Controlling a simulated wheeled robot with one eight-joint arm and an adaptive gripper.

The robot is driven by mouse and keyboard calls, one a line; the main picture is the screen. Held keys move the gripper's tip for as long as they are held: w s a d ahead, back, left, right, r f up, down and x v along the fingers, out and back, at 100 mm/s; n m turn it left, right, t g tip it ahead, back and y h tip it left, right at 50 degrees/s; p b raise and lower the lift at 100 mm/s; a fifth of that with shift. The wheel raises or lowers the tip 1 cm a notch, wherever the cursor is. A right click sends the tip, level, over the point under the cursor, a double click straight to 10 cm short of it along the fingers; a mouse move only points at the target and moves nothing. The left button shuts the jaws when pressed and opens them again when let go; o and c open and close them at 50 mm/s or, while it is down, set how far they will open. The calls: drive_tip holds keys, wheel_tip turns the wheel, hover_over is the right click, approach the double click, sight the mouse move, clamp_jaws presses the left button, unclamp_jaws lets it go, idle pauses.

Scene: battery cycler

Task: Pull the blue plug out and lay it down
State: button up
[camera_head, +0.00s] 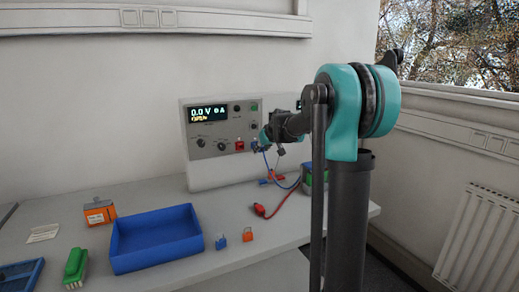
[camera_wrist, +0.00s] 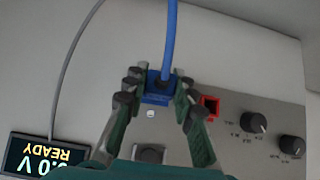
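The blue plug (camera_wrist: 159,88) sits at the grey instrument's front panel in the wrist view, with a blue cable (camera_wrist: 171,35) running up from it. My gripper (camera_wrist: 160,92) has one finger on each side of the plug, very close to it. I cannot tell whether the fingers press on it. In the head view my gripper (camera_head: 267,143) is at the right part of the instrument's panel and largely hides the plug. The blue cable hangs below it there.
The instrument (camera_head: 218,125) has a red socket (camera_wrist: 210,104) beside the plug. A blue tray (camera_head: 155,262) stands empty on the bench, with an orange box (camera_head: 99,212), a green connector (camera_head: 75,267) and small blue and orange pieces nearby. A red clip (camera_head: 259,210) lies on the bench.

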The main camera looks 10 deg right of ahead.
drive_tip(key=shift+c, duration=1.1)
drive_tip(key=shift+s+d, duration=0.3)
drive_tip(key=shift+s, duration=0.6)
drive_tip(key=shift+s+d, duration=0.3)
drive_tip(key=shift+s, duration=0.6)
drive_tip(key=shift+s+d, duration=0.3)
drive_tip(key=shift+s, duration=0.6)
